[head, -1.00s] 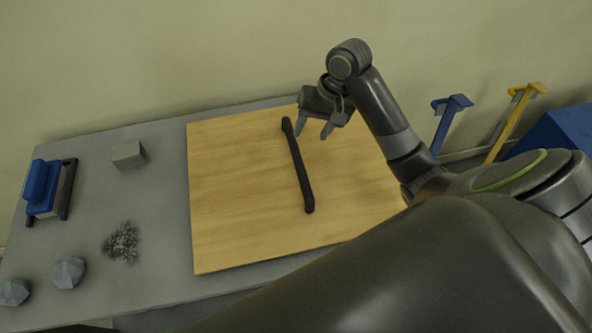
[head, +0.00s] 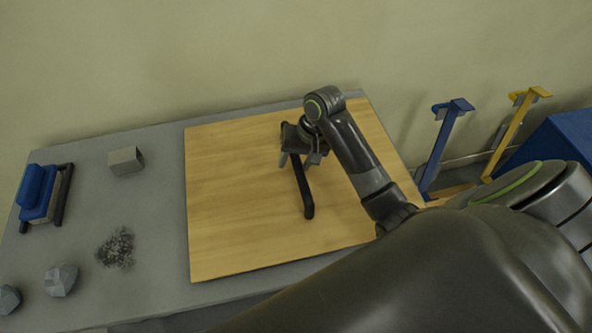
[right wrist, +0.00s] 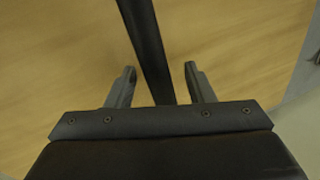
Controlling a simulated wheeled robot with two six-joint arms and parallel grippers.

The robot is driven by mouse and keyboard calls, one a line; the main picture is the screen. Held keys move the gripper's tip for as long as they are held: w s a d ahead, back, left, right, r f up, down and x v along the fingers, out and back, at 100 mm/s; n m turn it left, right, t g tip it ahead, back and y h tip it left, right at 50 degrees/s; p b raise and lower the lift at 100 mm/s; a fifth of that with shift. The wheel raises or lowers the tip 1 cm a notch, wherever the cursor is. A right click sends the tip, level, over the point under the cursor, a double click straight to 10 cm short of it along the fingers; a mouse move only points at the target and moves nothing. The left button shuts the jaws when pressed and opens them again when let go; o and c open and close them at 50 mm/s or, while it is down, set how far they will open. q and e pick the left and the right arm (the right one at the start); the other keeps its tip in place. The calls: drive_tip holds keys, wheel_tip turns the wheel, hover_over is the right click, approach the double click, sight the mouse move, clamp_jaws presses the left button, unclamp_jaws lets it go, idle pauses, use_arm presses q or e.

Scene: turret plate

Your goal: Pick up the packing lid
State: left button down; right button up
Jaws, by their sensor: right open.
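The packing lid (head: 235,205) appears to be the flat, light wooden panel lying on the grey table, also seen in the right wrist view (right wrist: 60,60). A long black bar handle (head: 307,203) runs across its middle. My right gripper (head: 296,164) is over the far part of the handle, and hides some of it. In the right wrist view, its two fingers (right wrist: 160,70) are apart, one on each side of the handle (right wrist: 146,45). I cannot tell how high the fingertips are above the panel. My left gripper is not in view.
The grey table (head: 165,210) holds a blue and black device (head: 38,192), a grey block (head: 125,161), a rubble pile (head: 117,248) and grey stones (head: 61,280) to the left. Blue (head: 440,145) and yellow (head: 515,130) posts and a blue box (head: 560,145) stand at right.

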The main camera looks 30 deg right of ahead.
clamp_jaws()
idle(1.3)
drive_tip(key=shift+w+r, duration=0.15)
